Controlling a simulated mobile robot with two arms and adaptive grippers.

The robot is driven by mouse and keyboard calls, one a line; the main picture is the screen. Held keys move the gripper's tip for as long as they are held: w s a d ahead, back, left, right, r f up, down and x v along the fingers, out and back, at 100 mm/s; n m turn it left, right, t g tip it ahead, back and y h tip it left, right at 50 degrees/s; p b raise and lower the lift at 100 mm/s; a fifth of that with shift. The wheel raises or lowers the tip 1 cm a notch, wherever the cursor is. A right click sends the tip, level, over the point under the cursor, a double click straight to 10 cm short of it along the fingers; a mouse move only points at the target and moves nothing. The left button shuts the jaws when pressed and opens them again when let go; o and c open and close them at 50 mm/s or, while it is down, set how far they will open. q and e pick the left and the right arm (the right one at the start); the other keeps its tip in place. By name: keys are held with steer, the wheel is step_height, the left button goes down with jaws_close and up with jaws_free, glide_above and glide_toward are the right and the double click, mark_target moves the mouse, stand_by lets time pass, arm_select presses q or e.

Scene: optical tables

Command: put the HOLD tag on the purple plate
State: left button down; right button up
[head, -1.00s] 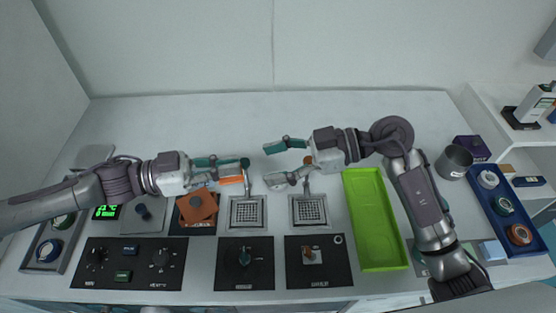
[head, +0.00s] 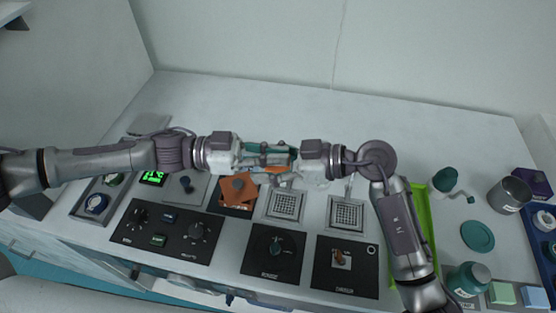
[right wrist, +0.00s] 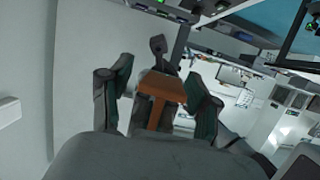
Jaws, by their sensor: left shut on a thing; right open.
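An orange piece, which I take for the HOLD tag (head: 275,169), is in my left gripper (head: 268,158), shut on it above the bench. No lettering on it is readable. My right gripper (head: 285,155) faces the left one, and their fingers overlap in the head view. In the right wrist view the orange piece (right wrist: 160,90) lies between the two open fingers of my right gripper (right wrist: 160,98); I cannot tell if they touch it. A dark purple item (head: 533,181) at the far right may be the purple plate; its shape is unclear.
Below the grippers are two grated squares (head: 285,205) (head: 347,213) and black control panels (head: 275,250). A green tray (head: 424,225) is partly behind my right arm. A metal cup (head: 508,194), a teal disc (head: 478,236) and a teal bottle (head: 468,279) stand at right.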

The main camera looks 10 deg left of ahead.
jaws_close()
arm_select(q)
steer(key=c, duration=1.2)
jaws_free()
steer(key=shift+c, duration=0.2)
